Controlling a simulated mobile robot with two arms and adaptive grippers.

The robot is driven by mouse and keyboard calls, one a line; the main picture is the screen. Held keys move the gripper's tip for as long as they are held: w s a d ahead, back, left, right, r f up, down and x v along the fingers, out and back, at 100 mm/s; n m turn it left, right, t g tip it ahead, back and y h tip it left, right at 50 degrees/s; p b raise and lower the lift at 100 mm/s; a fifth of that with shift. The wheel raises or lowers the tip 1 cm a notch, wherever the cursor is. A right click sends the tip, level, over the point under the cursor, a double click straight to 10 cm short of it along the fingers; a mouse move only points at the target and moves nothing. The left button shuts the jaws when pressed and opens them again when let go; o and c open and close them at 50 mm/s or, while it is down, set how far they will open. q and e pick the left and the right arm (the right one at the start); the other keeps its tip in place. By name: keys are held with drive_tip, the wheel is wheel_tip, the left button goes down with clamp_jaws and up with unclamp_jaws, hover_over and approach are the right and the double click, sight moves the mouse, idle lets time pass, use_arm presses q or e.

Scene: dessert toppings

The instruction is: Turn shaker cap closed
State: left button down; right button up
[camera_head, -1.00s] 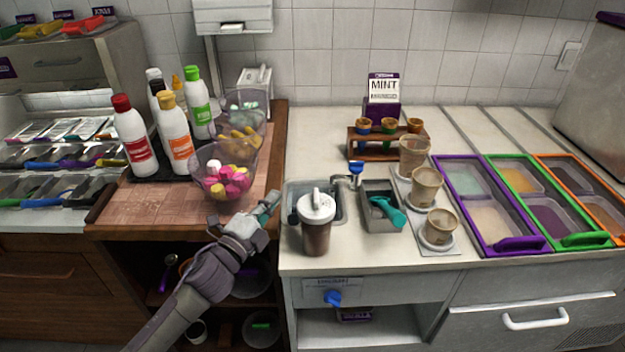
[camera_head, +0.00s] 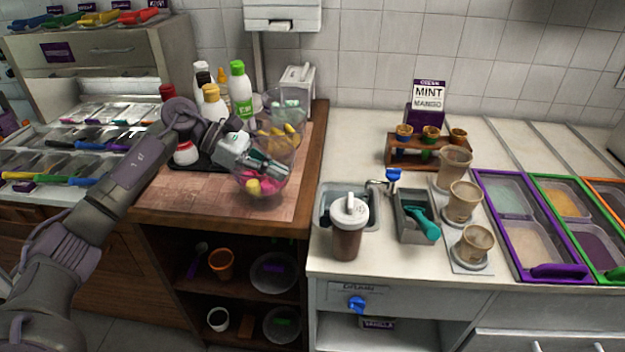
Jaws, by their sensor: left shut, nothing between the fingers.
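The shaker (camera_head: 347,240) is a clear cup with brown contents, upright near the front edge of the white counter. Its white cap (camera_head: 349,211) sits on top with a raised loop handle; whether it is turned tight cannot be told. My left gripper (camera_head: 284,172) is shut and empty. It is in front of the clear bowl of pink and yellow pieces (camera_head: 262,188), over the wooden board, left of the shaker and apart from it. My right gripper is not in view.
Sauce bottles (camera_head: 240,92) stand behind my left arm. A sink (camera_head: 330,193) lies behind the shaker. A metal bin with a teal scoop (camera_head: 422,222) and several cups (camera_head: 463,202) stand to its right. Purple and green trays (camera_head: 556,271) fill the right side.

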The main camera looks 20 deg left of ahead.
sight(334, 202)
use_arm(q)
drive_tip(key=p+x, duration=0.1)
drive_tip(key=x, duration=0.3)
drive_tip(key=r+p+x, duration=0.1)
drive_tip(key=p+x, duration=0.1)
drive_tip(key=x, duration=0.2)
drive_tip(key=d+p+x, duration=0.1)
drive_tip(key=p+x, duration=0.1)
drive_tip(key=x, duration=0.3)
drive_tip(key=shift+r, duration=0.35)
drive_tip(key=shift+a, duration=0.1)
